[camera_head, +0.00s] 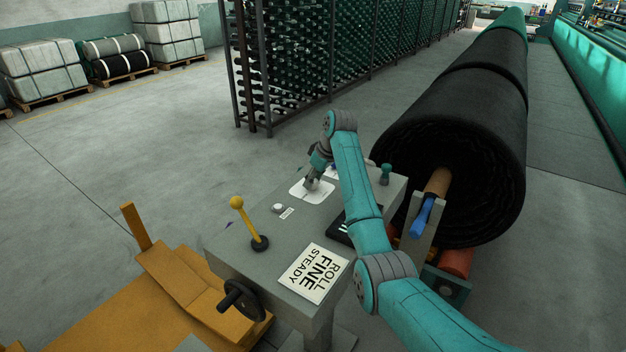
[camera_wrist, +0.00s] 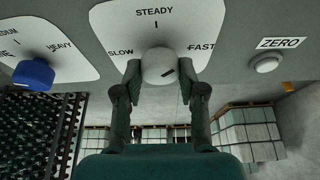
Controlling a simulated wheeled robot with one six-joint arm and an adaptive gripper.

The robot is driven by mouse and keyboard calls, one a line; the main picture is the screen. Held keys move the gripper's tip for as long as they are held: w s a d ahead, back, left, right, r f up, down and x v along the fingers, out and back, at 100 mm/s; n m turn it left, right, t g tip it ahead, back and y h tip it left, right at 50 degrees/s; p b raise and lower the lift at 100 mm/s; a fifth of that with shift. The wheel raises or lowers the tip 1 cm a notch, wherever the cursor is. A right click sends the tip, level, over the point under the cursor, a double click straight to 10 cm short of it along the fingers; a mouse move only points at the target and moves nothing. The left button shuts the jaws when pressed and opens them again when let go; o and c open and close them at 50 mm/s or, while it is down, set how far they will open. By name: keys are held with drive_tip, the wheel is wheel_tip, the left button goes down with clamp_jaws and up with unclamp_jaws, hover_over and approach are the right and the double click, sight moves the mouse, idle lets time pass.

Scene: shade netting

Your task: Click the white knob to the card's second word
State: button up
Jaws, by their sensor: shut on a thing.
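The white knob (camera_wrist: 158,66) sits on a white dial plate (camera_wrist: 120,18) marked SLOW at left, STEADY at top and FAST at right in the wrist view. My gripper (camera_wrist: 160,72) is shut on the white knob, one finger on each side. The card (camera_head: 313,272) reads ROLL, FINE, STEADY, with FINE largest.
A blue knob (camera_wrist: 33,74) is at left on its own plate; HEAVY is legible, other labels are cut off. A white ZERO button (camera_wrist: 265,64) is at right. A yellow-knobbed lever (camera_head: 245,218), a dark handwheel (camera_head: 242,298) and a black netting roll (camera_head: 455,120) surround the console.

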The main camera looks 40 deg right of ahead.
drive_tip(key=n+y, duration=0.1)
drive_tip(key=n, duration=0.1)
drive_tip(key=n+g, duration=0.1)
drive_tip(key=n, duration=0.2)
drive_tip(key=shift+d+n+y, duration=0.1)
drive_tip(key=shift+n+y, duration=0.2)
drive_tip(key=shift+y, duration=0.1)
drive_tip(key=shift+w+n+g+y, duration=0.1)
drive_tip(key=shift+n+g+y, duration=0.45)
drive_tip(key=shift+n, duration=1.25)
drive_tip(key=shift+g, duration=0.25)
drive_tip(key=o, duration=1.1)
drive_tip(key=shift+o, duration=0.2)
drive_tip(key=v, duration=1.2)
